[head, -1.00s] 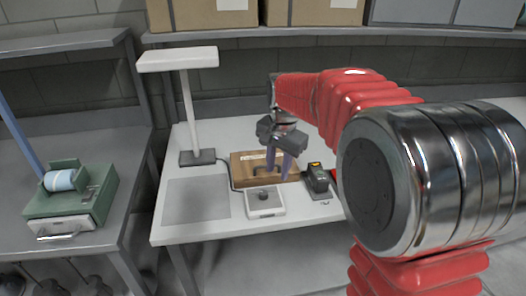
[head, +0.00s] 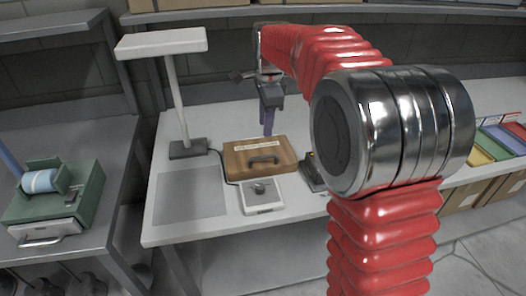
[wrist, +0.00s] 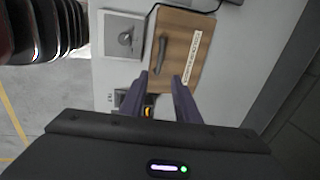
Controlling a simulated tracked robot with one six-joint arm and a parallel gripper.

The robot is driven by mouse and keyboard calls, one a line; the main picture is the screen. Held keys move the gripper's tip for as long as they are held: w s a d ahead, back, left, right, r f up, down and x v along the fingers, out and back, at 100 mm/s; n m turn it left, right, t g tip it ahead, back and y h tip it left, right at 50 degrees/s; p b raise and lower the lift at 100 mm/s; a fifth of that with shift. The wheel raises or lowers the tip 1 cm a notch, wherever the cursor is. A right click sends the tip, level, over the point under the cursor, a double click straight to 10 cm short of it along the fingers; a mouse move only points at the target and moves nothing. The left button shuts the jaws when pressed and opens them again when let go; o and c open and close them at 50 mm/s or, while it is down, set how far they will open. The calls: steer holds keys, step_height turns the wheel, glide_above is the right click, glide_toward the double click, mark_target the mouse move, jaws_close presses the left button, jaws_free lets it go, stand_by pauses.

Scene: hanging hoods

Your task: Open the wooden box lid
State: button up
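The wooden box (head: 259,157) sits on the white table with its lid shut. A dark handle (head: 263,159) and a pale label strip (head: 253,143) are on it. My gripper (head: 269,131) is above the box's back edge in the head view, fingers pointing down. In the wrist view the box (wrist: 182,48) is ahead of my gripper (wrist: 158,84), with the handle (wrist: 162,52) in front of the fingers. The purple fingers are apart with nothing between them at the tips, clear of the handle.
A white device with a dark knob (head: 262,195) stands in front of the box. A dark device (head: 313,172) stands at its right, partly behind my arm. A lamp (head: 178,95) stands at the left beside a grey mat (head: 190,192). A green machine (head: 55,200) is on the left bench.

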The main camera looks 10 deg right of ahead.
mark_target(263, 158)
steer(key=shift+f, duration=0.15)
stand_by(0.3)
steer(key=w+f, duration=0.1)
steer(key=f, duration=0.8)
steer(key=w+f, duration=0.1)
steer(key=f, duration=0.3)
steer(key=shift+w+f, duration=0.15)
steer(key=shift+w, duration=0.15)
jaws_close()
